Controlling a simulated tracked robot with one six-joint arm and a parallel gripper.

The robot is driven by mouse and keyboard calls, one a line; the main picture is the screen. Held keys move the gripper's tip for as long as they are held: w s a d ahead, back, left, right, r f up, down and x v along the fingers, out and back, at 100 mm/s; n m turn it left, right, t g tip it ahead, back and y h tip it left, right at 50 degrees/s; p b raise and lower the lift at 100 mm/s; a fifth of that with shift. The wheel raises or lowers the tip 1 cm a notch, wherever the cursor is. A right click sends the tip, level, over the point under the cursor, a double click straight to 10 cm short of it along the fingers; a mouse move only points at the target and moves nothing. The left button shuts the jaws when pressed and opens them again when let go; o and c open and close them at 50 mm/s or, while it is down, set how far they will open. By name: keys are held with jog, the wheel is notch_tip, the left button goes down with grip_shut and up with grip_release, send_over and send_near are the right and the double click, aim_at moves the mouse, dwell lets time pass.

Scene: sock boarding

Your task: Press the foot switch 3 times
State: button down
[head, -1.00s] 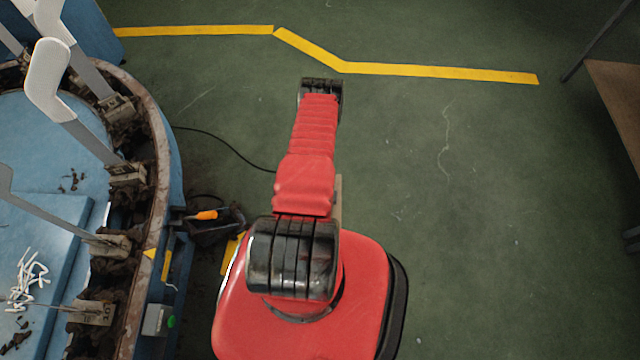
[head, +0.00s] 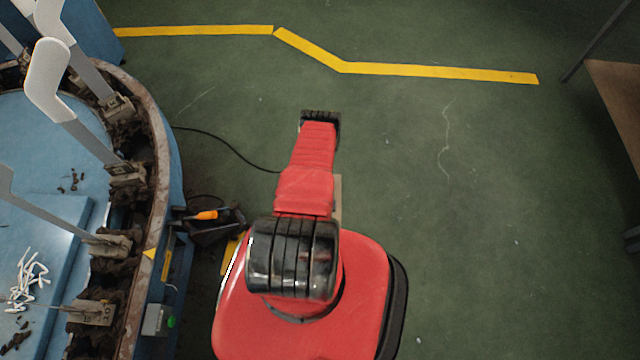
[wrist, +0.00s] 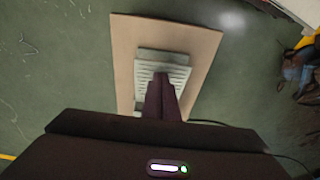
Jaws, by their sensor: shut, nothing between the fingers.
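The foot switch (wrist: 163,58) is a pale grey ribbed pedal on a tan board (wrist: 125,40) on the floor, seen in the wrist view. My gripper (wrist: 161,78) is shut and empty, its dark fingers pointing at the pedal and overlapping its lower middle. I cannot tell whether the fingertips touch the pedal or hover above it. In the head view my red arm hides the pedal and the gripper. Only a strip of the tan board (head: 338,195) shows beside the arm.
A round blue machine (head: 160,130) with upright white sock forms (head: 47,80) stands at the left. A black cable (head: 225,143) runs from it towards the board. A dark tray with an orange-handled tool (head: 207,215) sits beside the machine. Green floor is clear to the right.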

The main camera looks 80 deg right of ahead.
jog(key=shift+s+a+f, duration=0.1)
jog(key=shift+a+f, duration=0.3)
jog(key=shift+f, duration=0.45)
jog(key=shift+s+a+f, duration=0.1)
jog(key=shift+a+f, duration=0.25)
jog(key=shift+f, duration=0.5)
jog(key=shift+a+r, duration=0.1)
jog(key=shift+r, duration=0.05)
jog(key=shift+w+r, duration=0.1)
jog(key=shift+r, duration=0.45)
jog(key=r, duration=0.2)
jog(key=shift+d+r, duration=0.25)
jog(key=shift+r, duration=0.1)
jog(key=a+r, duration=0.4)
jog(key=r, duration=0.5)
jog(key=shift+s, duration=0.45)
jog(key=shift+a, duration=0.1)
